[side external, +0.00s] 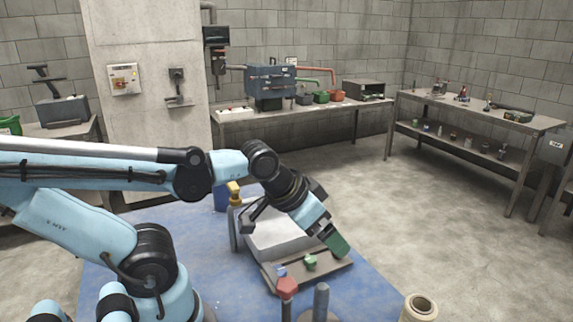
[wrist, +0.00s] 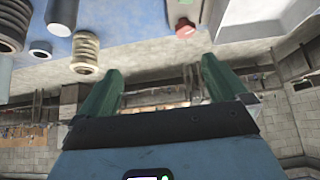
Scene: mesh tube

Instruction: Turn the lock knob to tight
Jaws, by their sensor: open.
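My gripper (side external: 338,246) has green fingers and hangs tilted over the right end of a flat brown board (side external: 335,266). In the wrist view its two fingers (wrist: 162,78) stand apart with nothing between them. A small green knob-like part (side external: 310,262) sits on the board, left of the fingertips and apart from them. A small blue part (side external: 281,271) is further left. A red knob-like cap (side external: 288,287) stands in front of the board; a red part also shows beyond the fingers in the wrist view (wrist: 186,29). I cannot tell which is the lock knob or how it is turned.
A grey box-like body (side external: 275,236) stands behind the board on the blue tabletop (side external: 215,285). A grey post (side external: 321,300) and a cream roll (side external: 419,307) stand near the front. In the wrist view, a coil (wrist: 85,52) and cylinders lie at upper left.

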